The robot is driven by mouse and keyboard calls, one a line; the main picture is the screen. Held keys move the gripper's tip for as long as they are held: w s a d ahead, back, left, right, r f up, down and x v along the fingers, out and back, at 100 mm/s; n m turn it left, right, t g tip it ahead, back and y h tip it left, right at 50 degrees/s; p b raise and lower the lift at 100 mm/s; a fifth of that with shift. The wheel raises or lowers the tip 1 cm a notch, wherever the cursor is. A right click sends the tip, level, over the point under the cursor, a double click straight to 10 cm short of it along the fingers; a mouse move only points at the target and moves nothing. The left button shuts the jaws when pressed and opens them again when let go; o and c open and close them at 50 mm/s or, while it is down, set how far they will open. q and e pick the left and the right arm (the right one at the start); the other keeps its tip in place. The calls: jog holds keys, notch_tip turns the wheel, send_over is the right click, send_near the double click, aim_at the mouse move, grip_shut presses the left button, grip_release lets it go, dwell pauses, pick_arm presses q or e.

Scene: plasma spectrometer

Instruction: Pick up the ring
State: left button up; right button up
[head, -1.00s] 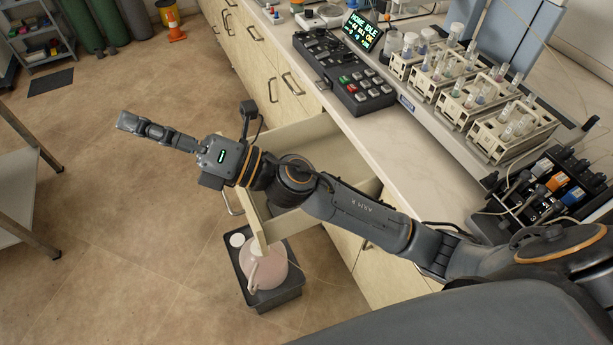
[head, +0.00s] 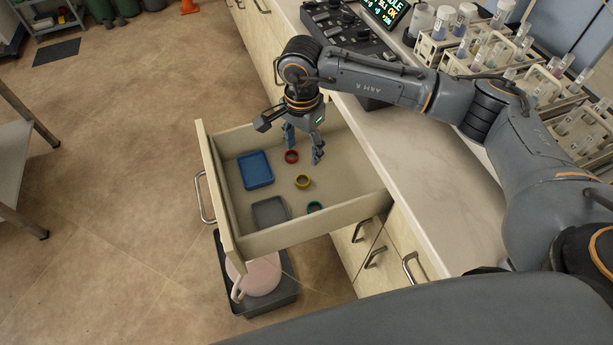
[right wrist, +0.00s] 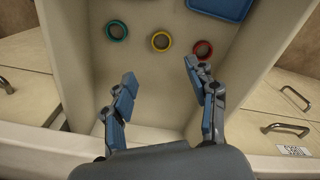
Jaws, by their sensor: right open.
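Three small rings lie on the floor of the open drawer (head: 345,205): a red ring (head: 291,160), a yellow ring (head: 303,186) and a teal ring (head: 315,210). In the right wrist view the teal ring (right wrist: 117,39), yellow ring (right wrist: 161,49) and red ring (right wrist: 203,57) form a row beyond my fingertips. My right gripper (head: 303,144) points down into the drawer, close to the red ring in the head view. Its fingers are spread and empty in the right wrist view (right wrist: 159,70). My left gripper is out of view.
A blue tray (head: 255,170) and a grey tray (head: 270,212) also lie in the drawer. The drawer walls surround the rings. The countertop (head: 420,190) beside it carries a control panel and tube racks. A pink jug (head: 262,275) stands in a dark bin below.

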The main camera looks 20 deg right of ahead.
aim_at(301, 177)
notch_tip(301, 177, down, 6)
jog(key=shift+s+a+f, duration=0.1)
jog(key=shift+a, duration=0.05)
notch_tip(301, 177, down, 3)
jog(key=shift+a+p, duration=0.15)
jog(key=shift+p, duration=0.65)
notch_tip(301, 177, down, 2)
jog(key=shift+f, duration=0.3)
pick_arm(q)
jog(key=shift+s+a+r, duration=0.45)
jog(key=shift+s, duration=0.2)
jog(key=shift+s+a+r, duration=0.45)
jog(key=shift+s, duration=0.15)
pick_arm(e)
jog(key=c, duration=0.8)
